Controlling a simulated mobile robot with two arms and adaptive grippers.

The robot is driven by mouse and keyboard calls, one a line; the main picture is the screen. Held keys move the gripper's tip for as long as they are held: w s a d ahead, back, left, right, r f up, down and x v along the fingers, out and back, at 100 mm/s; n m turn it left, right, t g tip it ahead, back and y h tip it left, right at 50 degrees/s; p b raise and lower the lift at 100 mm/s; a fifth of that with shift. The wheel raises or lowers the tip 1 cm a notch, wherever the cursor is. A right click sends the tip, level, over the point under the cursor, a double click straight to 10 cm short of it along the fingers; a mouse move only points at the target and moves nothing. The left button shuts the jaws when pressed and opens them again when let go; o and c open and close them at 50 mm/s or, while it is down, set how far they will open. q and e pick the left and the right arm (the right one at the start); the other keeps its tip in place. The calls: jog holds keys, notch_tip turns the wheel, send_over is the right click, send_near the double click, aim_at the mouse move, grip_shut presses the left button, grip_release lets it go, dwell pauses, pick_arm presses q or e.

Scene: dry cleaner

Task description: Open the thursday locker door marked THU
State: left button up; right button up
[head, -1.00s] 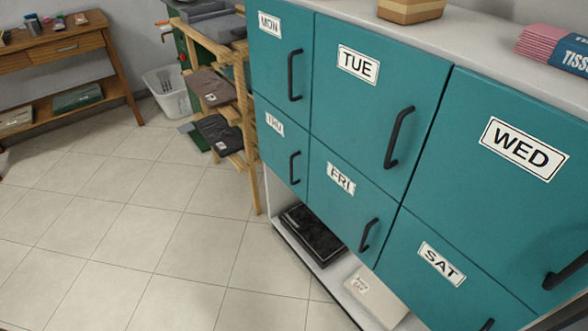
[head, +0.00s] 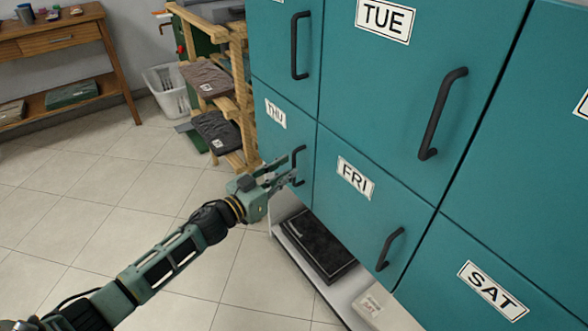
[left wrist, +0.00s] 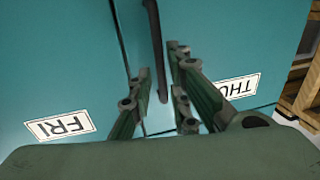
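The THU locker door (head: 275,145) is teal, in the lower row at the left end of the bank, and looks shut, flush with the FRI door. Its THU label (head: 275,114) also shows upside down in the left wrist view (left wrist: 238,87). Its dark vertical bar handle (head: 299,156) is partly hidden by my left gripper (head: 284,176). In the left wrist view the handle (left wrist: 155,40) runs between the two fingers of my left gripper (left wrist: 160,68). The fingers are apart, with gaps visible beside the bar. My right gripper is out of view.
The FRI door (head: 340,215) is close on the right, with the TUE door (head: 375,90) above it. A wooden rack (head: 240,90) with folded clothes stands just left of the lockers. An open shelf holds a black flat item (head: 318,245). The tiled floor (head: 110,195) is clear.

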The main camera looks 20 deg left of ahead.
aim_at(293, 167)
pick_arm(q)
jog(key=shift+x, duration=1.9)
grip_shut()
jog(key=shift+f, duration=0.1)
